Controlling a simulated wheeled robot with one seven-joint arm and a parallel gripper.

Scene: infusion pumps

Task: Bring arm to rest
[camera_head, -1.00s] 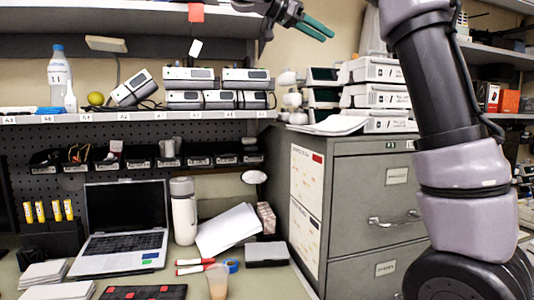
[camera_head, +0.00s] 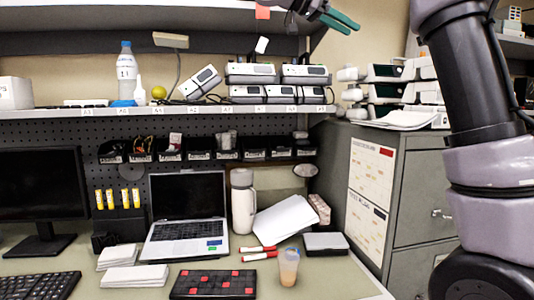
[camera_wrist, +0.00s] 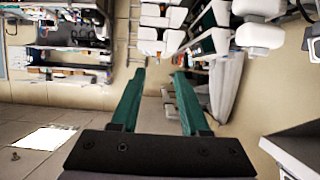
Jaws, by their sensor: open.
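My gripper (camera_head: 340,20) shows at the top of the head view, above the shelf and to the right of the shelved pumps. Its two green fingers are apart. In the wrist view my gripper (camera_wrist: 158,88) is open, with nothing between the fingers. My arm (camera_head: 472,95) rises along the right side of the head view, and its upper part leaves the picture at the top.
Infusion pumps (camera_head: 250,72) stand on the shelf (camera_head: 200,111); more are stacked on the grey cabinet (camera_head: 412,160) beside my arm. Below, the desk holds a laptop (camera_head: 185,240), a white bottle (camera_head: 243,200), a cup (camera_head: 288,266) and a monitor (camera_head: 38,190).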

